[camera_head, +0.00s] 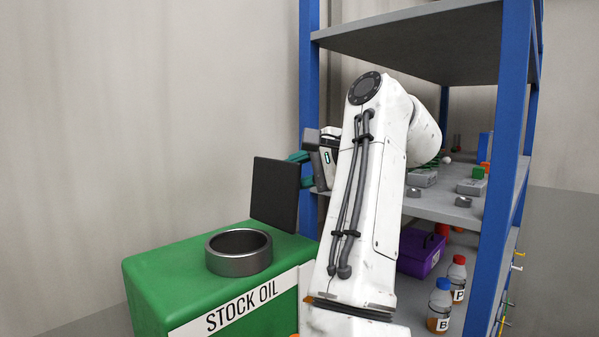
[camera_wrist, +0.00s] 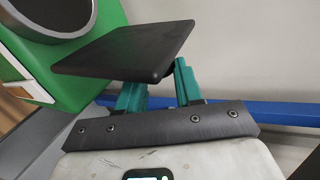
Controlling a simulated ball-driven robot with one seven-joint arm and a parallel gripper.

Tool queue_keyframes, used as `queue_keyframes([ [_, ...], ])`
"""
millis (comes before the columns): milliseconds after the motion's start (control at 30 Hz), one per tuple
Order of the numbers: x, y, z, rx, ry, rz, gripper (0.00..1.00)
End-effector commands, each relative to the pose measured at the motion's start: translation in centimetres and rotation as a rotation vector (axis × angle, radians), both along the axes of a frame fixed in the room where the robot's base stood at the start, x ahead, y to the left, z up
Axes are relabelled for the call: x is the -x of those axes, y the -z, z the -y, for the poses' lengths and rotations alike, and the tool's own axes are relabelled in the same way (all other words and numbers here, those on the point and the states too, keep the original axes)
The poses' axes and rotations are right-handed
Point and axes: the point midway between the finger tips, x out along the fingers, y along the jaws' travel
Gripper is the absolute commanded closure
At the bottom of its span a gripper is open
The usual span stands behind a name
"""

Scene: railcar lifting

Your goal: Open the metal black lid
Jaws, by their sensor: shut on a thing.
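The black lid (camera_head: 274,194) stands up nearly vertical on the top of the green stock oil container (camera_head: 160,280), behind and to the right of the round metal opening (camera_head: 238,252). The opening is uncovered. My gripper (camera_head: 300,170) is at the lid's upper right edge, its teal fingers partly hidden by the lid and my arm. In the wrist view the black lid (camera_wrist: 125,50) lies across the teal fingers of my gripper (camera_wrist: 160,85), which are shut on it. The exact contact is hidden behind the lid.
A blue-posted shelf (camera_head: 497,160) stands close behind and right of my arm, with small grey devices on its middle board. A purple box (camera_head: 420,254) and bottles (camera_head: 440,305) stand lower down. The wall at left is clear.

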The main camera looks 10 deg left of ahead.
Motion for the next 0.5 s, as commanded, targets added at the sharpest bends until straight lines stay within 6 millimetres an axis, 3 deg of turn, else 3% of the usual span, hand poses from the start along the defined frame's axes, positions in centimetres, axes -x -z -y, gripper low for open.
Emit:
queue_keyframes([
  [500,0.6,0.35,0.05,-0.021,0.0,-0.032,1.0],
])
